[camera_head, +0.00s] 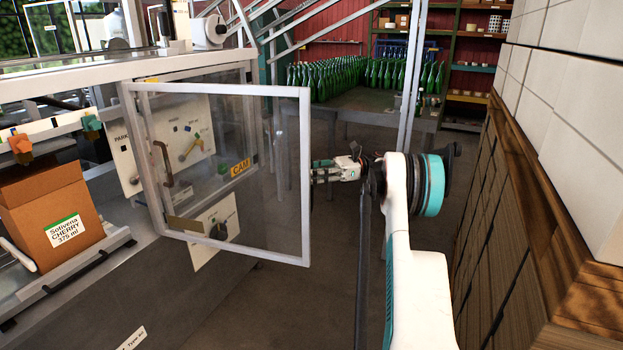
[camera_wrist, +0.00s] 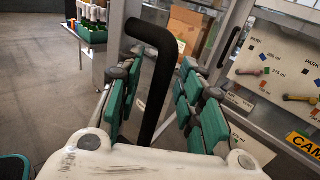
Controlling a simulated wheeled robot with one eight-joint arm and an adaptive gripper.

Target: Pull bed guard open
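The bed guard (camera_head: 228,90) is a clear panel in a pale metal frame. It stands out from the machine in the head view. A dark curved handle (camera_head: 165,165) shows at its left part; I cannot tell if it is on the panel or behind it. My gripper (camera_head: 322,172) is just right of the guard's right edge, fingers pointing left. In the wrist view a black bar handle (camera_wrist: 158,80) runs between the teal-padded fingers of my gripper (camera_wrist: 158,95), with narrow gaps seen on both sides. The fingers look open around it, and contact is not clear.
A control panel (camera_wrist: 280,65) with knobs and a yellow CAM label (camera_head: 240,168) is behind the guard. A cardboard box (camera_head: 50,210) sits at the left. Green bottles (camera_head: 340,80) stand on a table at the back. A wood and tile wall (camera_head: 530,200) bounds the right; floor between is clear.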

